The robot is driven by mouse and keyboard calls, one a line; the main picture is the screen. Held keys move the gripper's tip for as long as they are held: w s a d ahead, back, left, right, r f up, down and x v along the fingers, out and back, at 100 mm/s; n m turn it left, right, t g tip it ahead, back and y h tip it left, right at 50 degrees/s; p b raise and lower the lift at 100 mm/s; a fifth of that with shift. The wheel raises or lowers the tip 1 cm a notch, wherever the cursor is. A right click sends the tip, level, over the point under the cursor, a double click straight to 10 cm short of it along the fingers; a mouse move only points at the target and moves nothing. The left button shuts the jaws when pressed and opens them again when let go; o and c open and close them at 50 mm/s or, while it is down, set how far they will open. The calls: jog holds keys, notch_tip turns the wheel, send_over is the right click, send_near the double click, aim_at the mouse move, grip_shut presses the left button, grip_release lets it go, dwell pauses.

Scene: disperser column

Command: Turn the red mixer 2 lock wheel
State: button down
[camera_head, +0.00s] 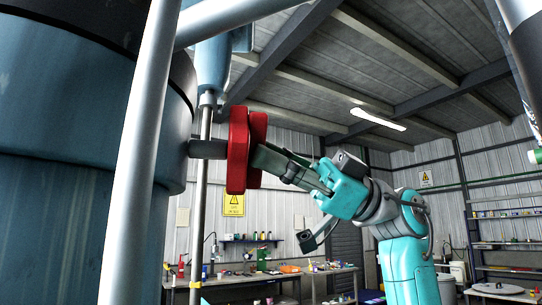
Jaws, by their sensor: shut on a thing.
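The red mixer 2 lock wheel (238,150) is in the upper middle-left of the head view. It sits on a dark shaft (207,149) that comes out of the side of the large blue vessel (75,190). My gripper (268,158) reaches in from the right and is shut on the red wheel at its right side. The fingertips are partly hidden at the wheel, so the exact contact cannot be seen. My turquoise arm stands behind the gripper at the right.
A cluttered workbench (235,281) and shelves (505,214) stand at the back. The space right of the wheel is open apart from my arm.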

jog(key=shift+m+t+y, duration=0.3)
jog(key=shift+m, duration=0.5)
jog(key=shift+f+m, duration=0.1)
jog(key=shift+m, duration=0.2)
jog(key=c, duration=1.1)
grip_release()
jog(key=v, duration=1.2)
